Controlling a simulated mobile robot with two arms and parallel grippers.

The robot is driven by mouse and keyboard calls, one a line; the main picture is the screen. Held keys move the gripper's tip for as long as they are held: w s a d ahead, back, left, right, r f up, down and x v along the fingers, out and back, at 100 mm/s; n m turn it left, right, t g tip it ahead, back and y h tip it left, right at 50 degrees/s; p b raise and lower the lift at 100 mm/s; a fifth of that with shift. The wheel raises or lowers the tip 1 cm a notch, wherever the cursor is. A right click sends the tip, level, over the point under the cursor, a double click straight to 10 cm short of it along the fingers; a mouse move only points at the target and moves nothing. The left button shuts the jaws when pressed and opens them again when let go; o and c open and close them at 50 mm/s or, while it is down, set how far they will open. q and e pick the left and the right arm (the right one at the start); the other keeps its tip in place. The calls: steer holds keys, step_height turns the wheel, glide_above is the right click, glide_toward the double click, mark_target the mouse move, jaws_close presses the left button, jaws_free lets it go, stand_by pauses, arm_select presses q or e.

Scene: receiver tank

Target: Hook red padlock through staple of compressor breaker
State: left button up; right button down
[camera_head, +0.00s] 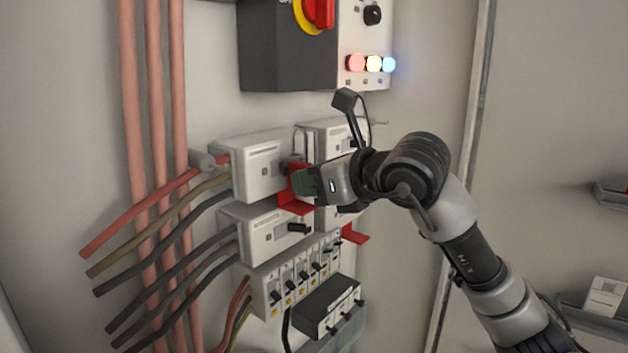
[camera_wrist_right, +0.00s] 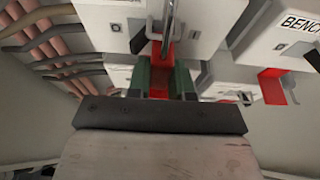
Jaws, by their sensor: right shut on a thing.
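My right gripper (camera_head: 305,183) has green fingertips and is in front of the upper left breaker (camera_head: 262,165). It is shut on the red padlock (camera_wrist_right: 159,82), whose body is mostly hidden between the fingers. The metal shackle (camera_wrist_right: 170,25) points up and away from the gripper in the right wrist view. I cannot tell whether the shackle passes through a staple. I cannot read which breaker is the compressor one. My left gripper is not in view.
Thick cables (camera_head: 160,220) run at the left. A dark box with a red rotary switch (camera_head: 318,12) is above. Small breakers (camera_head: 300,270) sit below.

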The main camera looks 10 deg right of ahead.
steer(key=shift+a, duration=0.1)
stand_by(0.7)
steer(key=shift+w+a+f+b, duration=0.1)
steer(key=shift+f+b, duration=0.5)
steer(key=shift+b, duration=0.25)
steer(key=shift+f+b, duration=0.3)
steer(key=shift+b, duration=0.2)
stand_by(0.6)
steer(key=shift+a, duration=0.15)
stand_by(0.4)
steer(key=c, duration=0.9)
jaws_free()
steer(key=shift+d, duration=0.2)
